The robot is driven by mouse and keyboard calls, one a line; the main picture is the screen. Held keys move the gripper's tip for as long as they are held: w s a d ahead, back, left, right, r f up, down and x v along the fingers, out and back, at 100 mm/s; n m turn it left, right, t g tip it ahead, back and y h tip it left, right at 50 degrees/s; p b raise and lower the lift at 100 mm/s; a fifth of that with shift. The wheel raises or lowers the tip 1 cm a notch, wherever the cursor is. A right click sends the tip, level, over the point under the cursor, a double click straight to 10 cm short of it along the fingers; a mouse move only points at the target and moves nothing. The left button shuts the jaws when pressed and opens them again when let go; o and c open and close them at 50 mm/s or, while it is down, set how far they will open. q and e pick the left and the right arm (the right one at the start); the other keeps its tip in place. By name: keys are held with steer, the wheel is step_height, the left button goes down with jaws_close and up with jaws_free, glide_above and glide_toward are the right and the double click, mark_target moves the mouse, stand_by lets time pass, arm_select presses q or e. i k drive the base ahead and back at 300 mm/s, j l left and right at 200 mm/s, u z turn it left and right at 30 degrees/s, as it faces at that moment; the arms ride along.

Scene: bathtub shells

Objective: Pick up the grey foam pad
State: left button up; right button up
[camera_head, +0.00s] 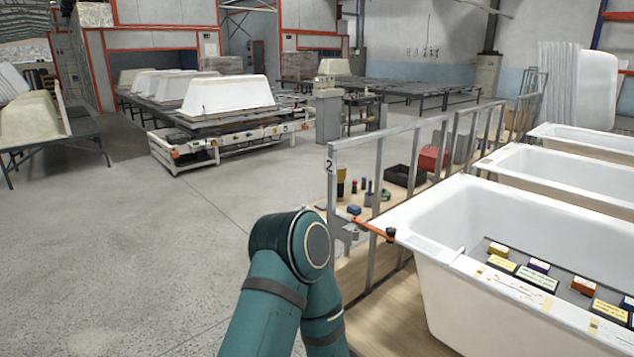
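I cannot pick out a grey foam pad for certain. Several small coloured blocks, among them a red-brown one (583,286) and a yellow one (610,310), sit on a dark grey strip (562,282) inside the nearest white bathtub shell (440,254). Whether any of these is foam is too small to tell. One of my teal arms rises from the bottom middle and bends at a joint, left of the tub. Neither of my grippers can be made out.
A wooden shelf (345,212) carries small bottles, a black crate (406,175) and a red box (433,158). More tubs stand behind at right. Open concrete floor (150,240) lies left.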

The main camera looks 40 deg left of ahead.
mark_target(322, 206)
steer(key=i+u, duration=1)
steer(key=i+l, duration=0.35)
steer(key=i, duration=0.25)
steer(key=u, duration=0.45)
steer(key=i+j+z, duration=0.15)
steer(key=j, duration=0.2)
steer(key=j+z, duration=0.1)
steer(key=j, duration=0.2)
steer(key=i+j+z, duration=0.15)
steer(key=j, duration=0.25)
steer(key=u, duration=1.05)
